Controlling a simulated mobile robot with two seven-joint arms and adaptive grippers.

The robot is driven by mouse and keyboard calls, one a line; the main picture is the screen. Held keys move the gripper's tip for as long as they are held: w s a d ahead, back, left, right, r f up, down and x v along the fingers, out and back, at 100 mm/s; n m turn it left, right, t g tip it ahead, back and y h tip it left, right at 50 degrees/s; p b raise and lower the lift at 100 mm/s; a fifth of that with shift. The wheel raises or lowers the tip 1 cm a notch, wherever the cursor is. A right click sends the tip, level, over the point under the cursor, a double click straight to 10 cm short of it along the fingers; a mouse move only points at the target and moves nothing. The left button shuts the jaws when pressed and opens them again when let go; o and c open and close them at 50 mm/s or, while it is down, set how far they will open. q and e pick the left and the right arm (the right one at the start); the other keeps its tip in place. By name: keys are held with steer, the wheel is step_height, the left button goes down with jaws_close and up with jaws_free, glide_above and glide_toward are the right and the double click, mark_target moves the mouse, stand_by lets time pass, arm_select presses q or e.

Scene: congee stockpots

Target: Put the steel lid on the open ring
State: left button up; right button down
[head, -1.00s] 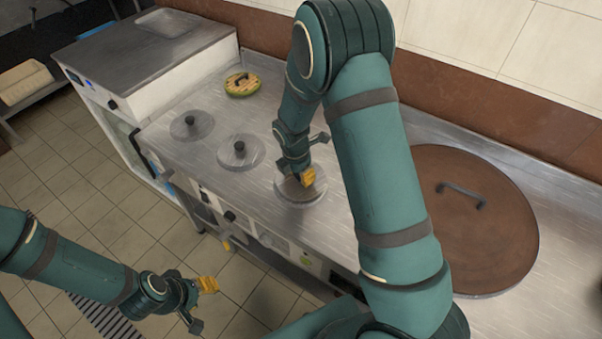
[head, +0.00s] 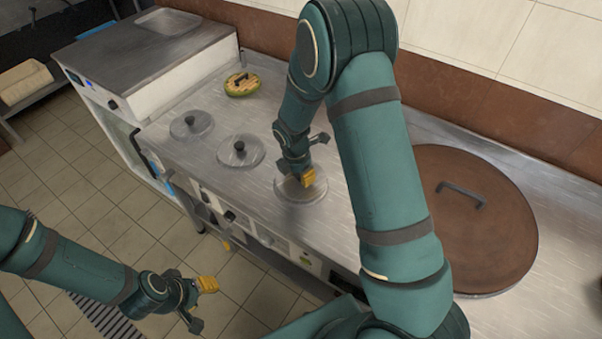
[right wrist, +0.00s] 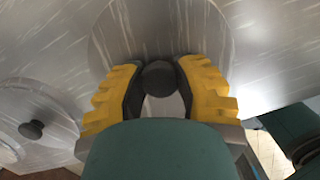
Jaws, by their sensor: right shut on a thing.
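A round steel lid (head: 293,193) lies at the counter's front edge, under my right gripper (head: 304,180). In the right wrist view the same lid (right wrist: 160,28) shows its black knob (right wrist: 160,78) between the two yellow-padded fingers of my right gripper (right wrist: 160,72), which is shut on it. The lid looks flat; whether it touches the counter is hard to tell. My left gripper (head: 203,306) is open and empty over the floor, lower left.
Two similar knobbed lids, a nearer one (head: 252,156) and a farther one (head: 202,129), lie to the left. A large brown lid (head: 475,245) covers the counter at right. Bare steel counter (head: 225,115) lies between.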

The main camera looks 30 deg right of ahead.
mark_target(299, 175)
steer(key=shift+f+b, duration=0.45)
steer(key=shift+f, duration=0.2)
steer(key=c, duration=1)
jaws_free()
steer(key=shift+r, duration=0.1)
steer(key=shift+s+a+r+p, duration=0.1)
steer(key=shift+a+r+p, duration=0.15)
steer(key=shift+r+p, duration=1.1)
steer(key=shift+a+r+p, duration=0.2)
steer(key=shift+r+p, duration=0.8)
steer(key=shift+r, duration=0.6)
steer(key=shift+a+r+p, duration=0.15)
steer(key=shift+r+p, duration=0.75)
steer(key=shift+r, duration=0.3)
steer(key=shift+s+a+r+p, duration=0.1)
steer(key=shift+a+r+p, duration=0.05)
steer(key=shift+r+p, duration=0.45)
steer(key=shift+a+r+p, duration=0.1)
steer(key=shift+r+p, duration=0.3)
steer(key=shift+r, duration=0.3)
